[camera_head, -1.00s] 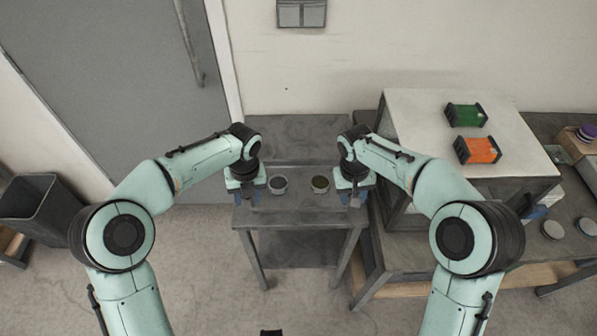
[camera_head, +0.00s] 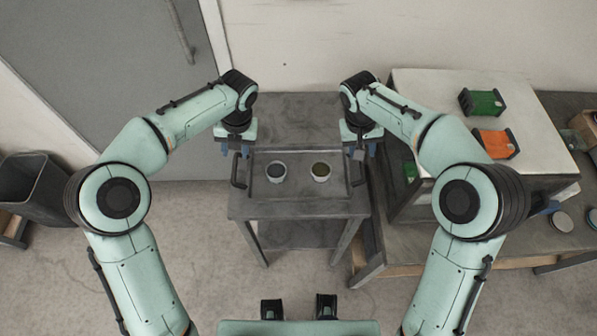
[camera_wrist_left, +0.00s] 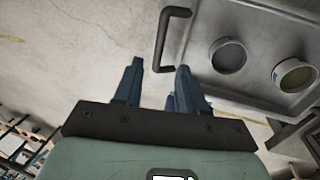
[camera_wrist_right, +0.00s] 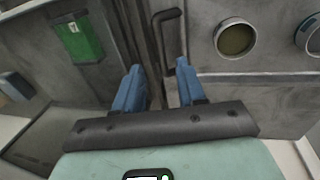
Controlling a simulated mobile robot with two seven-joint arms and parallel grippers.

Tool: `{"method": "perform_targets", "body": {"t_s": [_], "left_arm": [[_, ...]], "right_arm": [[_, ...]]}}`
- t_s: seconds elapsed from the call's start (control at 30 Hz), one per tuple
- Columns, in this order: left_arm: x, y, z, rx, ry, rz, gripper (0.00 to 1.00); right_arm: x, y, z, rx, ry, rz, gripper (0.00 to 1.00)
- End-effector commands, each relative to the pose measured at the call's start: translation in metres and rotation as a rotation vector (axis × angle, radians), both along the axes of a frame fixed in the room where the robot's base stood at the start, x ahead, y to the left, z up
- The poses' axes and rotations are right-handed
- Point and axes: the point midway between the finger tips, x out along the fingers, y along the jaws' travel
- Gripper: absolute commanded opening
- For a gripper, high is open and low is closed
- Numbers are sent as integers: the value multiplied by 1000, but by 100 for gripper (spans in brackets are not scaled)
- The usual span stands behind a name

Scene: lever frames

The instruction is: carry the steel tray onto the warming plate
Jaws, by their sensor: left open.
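The steel tray (camera_head: 298,189) lies on a grey table, with two round containers on it. It has an upright dark handle at each end: the left handle (camera_head: 238,171) and the right handle (camera_head: 358,168). My left gripper (camera_head: 234,152) is open, above and behind the left handle; in the left wrist view that handle (camera_wrist_left: 168,42) stands beyond the parted fingers. My right gripper (camera_head: 362,153) is open near the right handle, which shows beyond its fingers in the right wrist view (camera_wrist_right: 170,35). Both grippers are empty. A flat dark surface (camera_head: 290,115) lies behind the tray; I cannot tell if it is the warming plate.
A raised pale-topped bench (camera_head: 440,90) stands close on the right, with a green box (camera_head: 482,102) and an orange box (camera_head: 494,143) on it. A dark bin (camera_head: 38,190) stands at the far left. The floor before the table is clear.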

Motion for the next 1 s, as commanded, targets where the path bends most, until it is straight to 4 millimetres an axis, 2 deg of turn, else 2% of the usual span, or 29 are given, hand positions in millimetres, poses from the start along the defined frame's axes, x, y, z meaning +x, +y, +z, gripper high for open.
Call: {"method": "perform_targets", "body": {"t_s": [0.2, 0.5, 0.7, 0.97, 1.0], "left_arm": [[-1, 10, -45, 1, 5, 2, 41], [-1, 19, -90, 0, 3, 1, 41], [0, 21, -101, 0, 1, 1, 41], [0, 21, -102, 0, 0, 1, 41], [0, 21, -102, 0, 0, 1, 37]], "right_arm": [[0, -10, -45, -1, 5, -1, 40], [0, -19, -90, -1, 3, -1, 40], [1, -21, -101, 0, 1, -1, 40], [1, -21, -102, 0, 0, -1, 40], [1, -21, -102, 0, 0, -1, 37]]}}
